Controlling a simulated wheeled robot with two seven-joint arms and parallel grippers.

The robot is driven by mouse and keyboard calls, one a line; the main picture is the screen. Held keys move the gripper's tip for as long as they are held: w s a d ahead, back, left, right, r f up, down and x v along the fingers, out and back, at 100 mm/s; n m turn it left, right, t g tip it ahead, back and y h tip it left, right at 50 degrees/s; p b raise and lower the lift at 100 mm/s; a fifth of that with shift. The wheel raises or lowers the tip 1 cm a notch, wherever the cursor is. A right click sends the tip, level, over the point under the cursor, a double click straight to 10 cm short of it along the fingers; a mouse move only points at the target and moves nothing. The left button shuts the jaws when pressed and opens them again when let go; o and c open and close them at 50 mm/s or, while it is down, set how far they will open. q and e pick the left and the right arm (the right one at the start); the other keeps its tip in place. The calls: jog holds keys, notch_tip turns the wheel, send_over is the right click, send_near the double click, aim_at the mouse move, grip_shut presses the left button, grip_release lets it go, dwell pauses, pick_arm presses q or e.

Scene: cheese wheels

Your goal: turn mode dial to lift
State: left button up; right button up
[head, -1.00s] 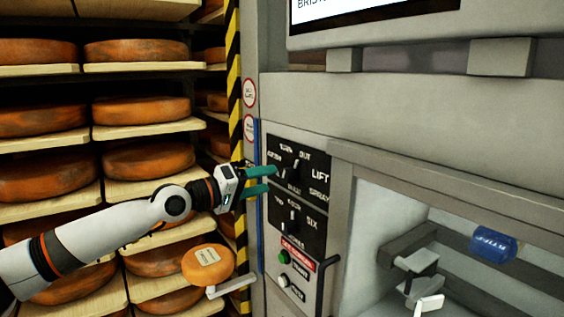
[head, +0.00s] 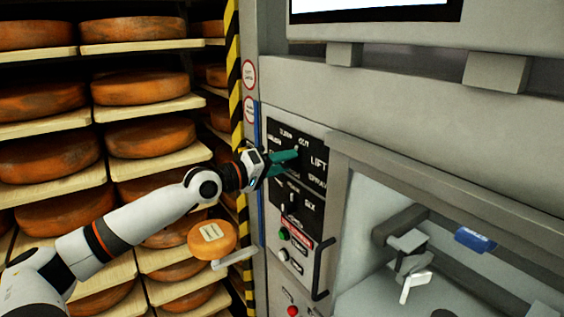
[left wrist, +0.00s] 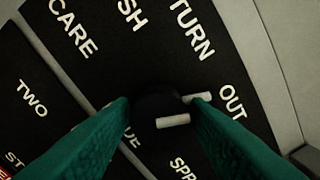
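The black control panel (head: 313,190) is on the grey machine's front, with OUT, LIFT and SPRAY in white letters on its upper part. My left gripper (head: 287,163) is at this upper part and hides the mode dial in the head view. In the left wrist view, the dark round mode dial (left wrist: 158,103) with white marks lies between the green fingertips of the left gripper (left wrist: 163,108). The fingers are apart, one on each side of it; I cannot tell whether they touch it. TURN and OUT show near the dial; LIFT is hidden here. My right gripper is not in view.
Below are a second dial (head: 292,197), a green button (head: 283,234) and a vertical handle (head: 320,268). Shelves of orange cheese wheels (head: 150,137) stand at left. A single cheese (head: 212,238) sits near the arm. The machine's open bay (head: 380,300) is at right.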

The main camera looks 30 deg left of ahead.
pick_arm(q)
jog(key=c, duration=0.6)
jog(key=shift+f+m+b, duration=0.2)
jog(key=shift+m+b, duration=0.6)
jog(key=shift+b, duration=0.25)
jog(key=shift+c, duration=0.2)
jog(key=shift+m+b, duration=0.75)
jog(key=shift+m, duration=0.05)
jog(key=m+b, duration=0.2)
jog(key=m, duration=0.1)
jog(key=shift+r+m+b, duration=0.15)
jog(key=shift+m+b, duration=0.45)
jog(key=shift+m, duration=0.7)
jog(key=o, duration=1)
jog(key=shift+c, duration=0.2)
jog(key=shift+a, duration=0.1)
